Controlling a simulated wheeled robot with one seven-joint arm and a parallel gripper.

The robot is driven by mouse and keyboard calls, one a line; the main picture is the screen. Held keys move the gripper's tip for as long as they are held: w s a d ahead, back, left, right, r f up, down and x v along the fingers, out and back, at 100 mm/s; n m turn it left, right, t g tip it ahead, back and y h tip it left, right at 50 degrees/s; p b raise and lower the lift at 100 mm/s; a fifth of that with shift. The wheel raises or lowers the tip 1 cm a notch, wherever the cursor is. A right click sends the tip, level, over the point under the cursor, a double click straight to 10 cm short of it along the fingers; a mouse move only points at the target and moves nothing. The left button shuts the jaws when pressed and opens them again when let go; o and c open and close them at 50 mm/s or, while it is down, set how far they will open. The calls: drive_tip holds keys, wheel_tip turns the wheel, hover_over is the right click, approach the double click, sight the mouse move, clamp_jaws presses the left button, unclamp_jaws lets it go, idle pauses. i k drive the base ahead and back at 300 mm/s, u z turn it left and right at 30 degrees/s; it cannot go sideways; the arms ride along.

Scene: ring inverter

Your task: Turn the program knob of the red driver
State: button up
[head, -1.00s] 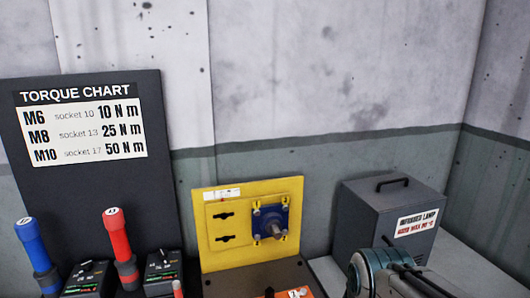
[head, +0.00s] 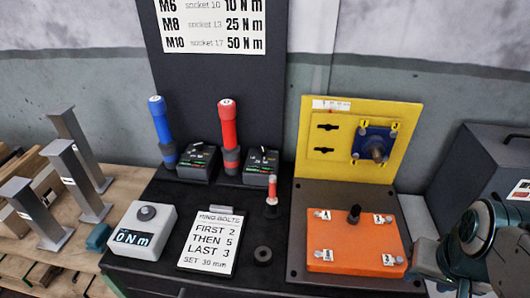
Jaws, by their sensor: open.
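The red driver (head: 228,128) stands upright at the back of the black bench top, in front of the torque chart board. A small dark control box (head: 261,168) stands just right of it, with a small black knob (head: 262,152) on top and red and green lit marks on its face. The knob's pointer setting is too small to read. The blue driver (head: 161,135) stands to the left with a similar box (head: 197,165) beside it. Part of my arm shows at the lower right, well apart from these boxes. I cannot make out my gripper's fingers.
An orange block (head: 345,240) and a yellow panel (head: 336,160) with a blue plate stand right of the boxes. A white note (head: 211,240) and a grey Nm meter (head: 141,230) lie in front.

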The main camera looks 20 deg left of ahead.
sight(263, 150)
drive_tip(key=u, duration=0.45)
drive_tip(key=k, duration=1.15)
drive_tip(key=u, duration=1.35)
drive_tip(key=i, duration=1.35)
drive_tip(key=z, duration=1.1)
drive_tip(key=i, duration=0.3)
drive_tip(key=z, duration=0.15)
